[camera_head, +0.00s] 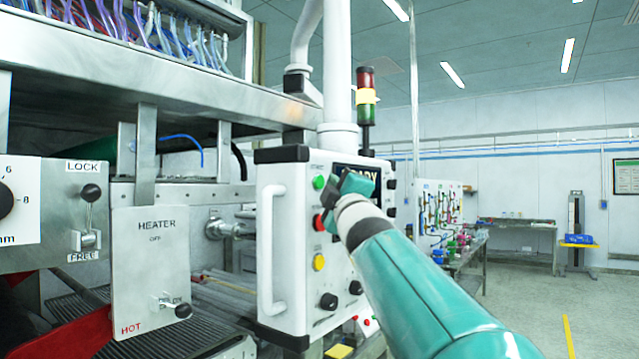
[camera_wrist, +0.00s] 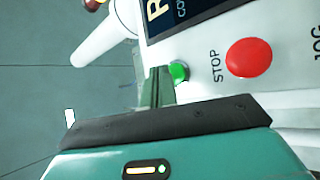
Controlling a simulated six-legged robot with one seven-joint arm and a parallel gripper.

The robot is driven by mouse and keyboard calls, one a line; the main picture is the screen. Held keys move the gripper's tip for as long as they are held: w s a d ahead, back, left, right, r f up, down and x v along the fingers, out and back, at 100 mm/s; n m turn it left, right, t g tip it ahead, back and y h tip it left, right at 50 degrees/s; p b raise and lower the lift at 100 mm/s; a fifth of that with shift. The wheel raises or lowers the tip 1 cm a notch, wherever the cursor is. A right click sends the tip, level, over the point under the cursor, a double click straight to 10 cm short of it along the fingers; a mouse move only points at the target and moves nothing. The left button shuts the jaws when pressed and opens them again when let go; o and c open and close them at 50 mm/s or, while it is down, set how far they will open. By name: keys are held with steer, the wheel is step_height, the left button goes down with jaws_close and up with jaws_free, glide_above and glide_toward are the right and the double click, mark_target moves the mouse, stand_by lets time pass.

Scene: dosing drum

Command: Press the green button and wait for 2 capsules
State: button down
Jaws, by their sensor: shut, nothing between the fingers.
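The green button (camera_head: 319,182) is at the upper left of the white control panel's face (camera_head: 295,264). My gripper (camera_head: 340,190) is shut and empty, just right of the green button in the head view. In the wrist view the closed fingers (camera_wrist: 159,80) are right beside the green button (camera_wrist: 179,72); I cannot tell whether they touch it. No capsules are visible.
A red STOP button (camera_wrist: 249,58) is close to the green one, with a yellow button (camera_head: 319,262) below and black knobs lower down. A white handle (camera_head: 268,250) sticks out at the panel's left. A signal tower (camera_head: 366,95) stands behind.

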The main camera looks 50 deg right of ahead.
steer(key=shift+w, duration=0.1)
stand_by(0.3)
steer(key=shift+w, duration=0.3)
steer(key=shift+w+a, duration=0.1)
steer(key=shift+w, duration=0.4)
stand_by(0.9)
steer(key=shift+s, duration=0.8)
steer(key=shift+s, duration=0.1)
